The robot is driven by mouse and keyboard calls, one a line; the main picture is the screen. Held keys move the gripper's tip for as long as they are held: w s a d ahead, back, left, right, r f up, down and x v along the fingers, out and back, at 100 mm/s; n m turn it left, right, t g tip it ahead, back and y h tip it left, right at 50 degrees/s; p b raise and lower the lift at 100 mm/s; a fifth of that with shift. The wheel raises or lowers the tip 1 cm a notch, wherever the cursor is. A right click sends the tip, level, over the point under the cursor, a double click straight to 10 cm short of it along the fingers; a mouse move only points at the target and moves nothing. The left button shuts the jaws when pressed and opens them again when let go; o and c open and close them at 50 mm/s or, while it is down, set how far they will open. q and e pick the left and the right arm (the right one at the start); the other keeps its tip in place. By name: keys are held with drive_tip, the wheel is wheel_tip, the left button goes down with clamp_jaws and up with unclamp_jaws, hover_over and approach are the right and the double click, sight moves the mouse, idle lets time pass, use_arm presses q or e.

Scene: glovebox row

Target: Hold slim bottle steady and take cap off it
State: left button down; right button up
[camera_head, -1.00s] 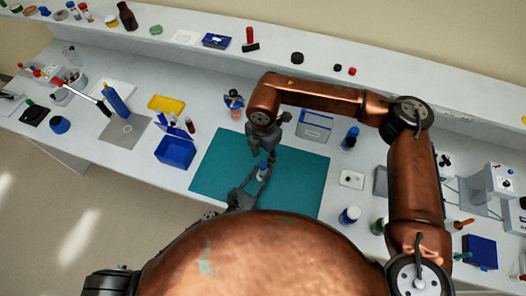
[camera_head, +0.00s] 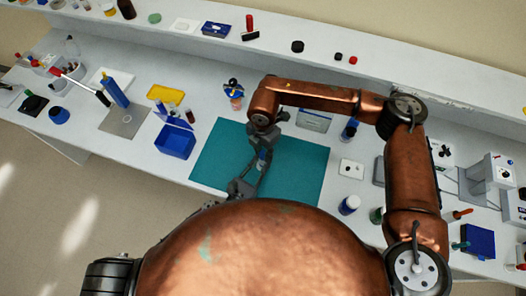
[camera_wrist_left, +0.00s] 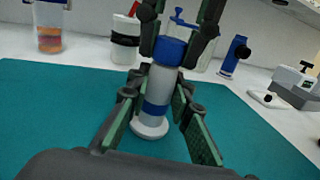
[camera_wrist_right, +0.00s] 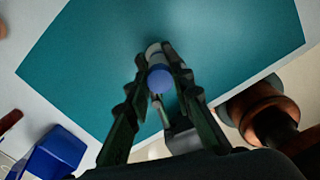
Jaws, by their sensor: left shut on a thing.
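The slim bottle (camera_wrist_left: 159,90) is pale grey with a blue band and a blue cap (camera_wrist_left: 170,50). It stands upright on the teal mat (camera_head: 215,160). My left gripper (camera_wrist_left: 156,100) is shut around the bottle's body from the side. My right gripper (camera_wrist_right: 157,65) comes down from above, with one finger on each side of the cap, which also shows in the right wrist view (camera_wrist_right: 160,79). The fingers look very close to the cap; I cannot tell whether they touch it. In the head view the bottle (camera_head: 262,163) is partly hidden between the grippers.
A blue open bin (camera_head: 175,143) stands left of the mat. The mat around the bottle is clear.

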use_arm(q)
drive_tip(key=shift+f, duration=0.1)
use_arm(e)
clamp_jaws()
